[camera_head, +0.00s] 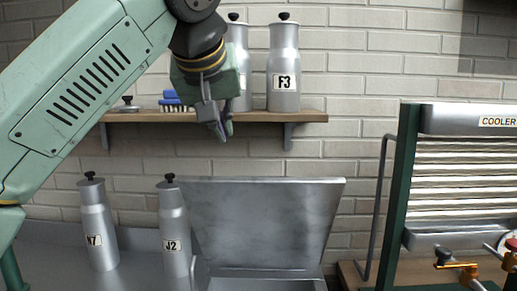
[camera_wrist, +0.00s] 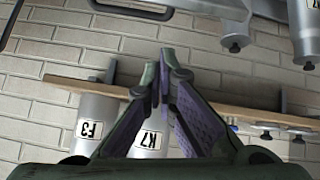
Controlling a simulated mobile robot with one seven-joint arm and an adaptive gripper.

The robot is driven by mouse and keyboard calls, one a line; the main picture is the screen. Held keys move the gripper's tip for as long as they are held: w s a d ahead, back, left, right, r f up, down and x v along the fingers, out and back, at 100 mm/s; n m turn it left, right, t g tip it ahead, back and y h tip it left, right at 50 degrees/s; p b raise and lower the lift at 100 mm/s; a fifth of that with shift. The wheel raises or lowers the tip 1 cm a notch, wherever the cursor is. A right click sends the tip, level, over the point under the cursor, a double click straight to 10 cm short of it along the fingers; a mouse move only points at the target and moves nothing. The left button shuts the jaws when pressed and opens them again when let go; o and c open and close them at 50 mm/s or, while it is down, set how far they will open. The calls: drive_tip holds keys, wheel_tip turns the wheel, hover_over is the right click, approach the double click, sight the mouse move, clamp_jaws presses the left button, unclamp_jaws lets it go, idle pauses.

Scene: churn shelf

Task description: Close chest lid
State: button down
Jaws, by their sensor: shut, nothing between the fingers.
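The chest lid (camera_head: 270,215) is a grey metal panel standing raised, leaning back towards the brick wall in the head view. The top of the chest (camera_head: 265,284) shows below it at the bottom edge, and the rest of the chest is cut off. My gripper (camera_head: 222,132) is shut and empty, above the lid and in front of the wall shelf, with its fingers pointing down. In the wrist view my gripper's fingertips (camera_wrist: 165,62) are together, with nothing between them.
A wooden shelf (camera_head: 300,116) holds metal bottles, one marked F3 (camera_head: 284,70). Bottles N7 (camera_head: 98,230) and J2 (camera_head: 174,235) stand left of the lid. A green-framed cooler (camera_head: 465,165) stands to the right.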

sight(226, 178)
drive_tip(key=shift+m+y, duration=0.3)
drive_tip(key=shift+m, duration=0.5)
drive_tip(key=x, duration=0.3)
drive_tip(key=p+x, duration=0.1)
drive_tip(key=x, duration=0.1)
drive_tip(key=w+r+p+x, duration=0.1)
drive_tip(key=x, duration=0.2)
drive_tip(key=shift+w+a+f, duration=0.15)
drive_tip(key=shift+w+f, duration=0.05)
drive_tip(key=shift+w, duration=0.05)
drive_tip(key=s, duration=0.1)
drive_tip(key=s+f, duration=0.1)
drive_tip(key=shift+s+f+p, duration=0.25)
drive_tip(key=shift+s+p, duration=0.1)
drive_tip(key=shift+p, duration=0.05)
drive_tip(key=shift+s+f, duration=0.3)
drive_tip(key=shift+s, duration=0.1)
